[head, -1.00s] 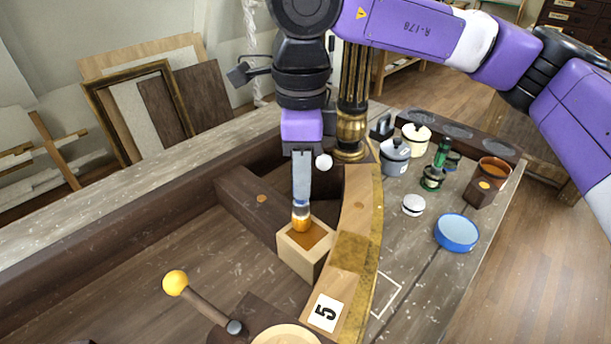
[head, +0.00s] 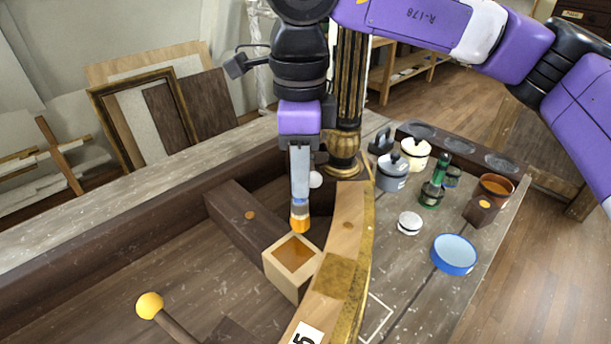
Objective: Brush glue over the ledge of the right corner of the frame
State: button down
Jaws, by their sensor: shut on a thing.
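My gripper (head: 300,186) hangs pointing down near the middle of the head view. It is shut on a brush (head: 300,222) with a pale and blue band and an amber-orange tip. The brush tip appears just above and behind the far edge of an open square wooden box (head: 278,272) holding amber glue. The curved gilt frame (head: 367,235) runs just right of the box, with a pale wooden ledge (head: 350,205) along its inner side. The brush is left of this ledge and looks apart from it. The handle inside the gripper is hidden.
A dark gilt column (head: 345,110) stands close behind my gripper. A dark beam (head: 240,220) lies left of the box. A yellow-knobbed handle (head: 150,306) is at front left. Lidded pots (head: 393,172), a green bottle (head: 436,182) and a blue dish (head: 455,254) stand on the right.

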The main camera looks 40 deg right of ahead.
jog(key=shift+r+p, duration=1.15)
jog(key=shift+r, duration=1.4)
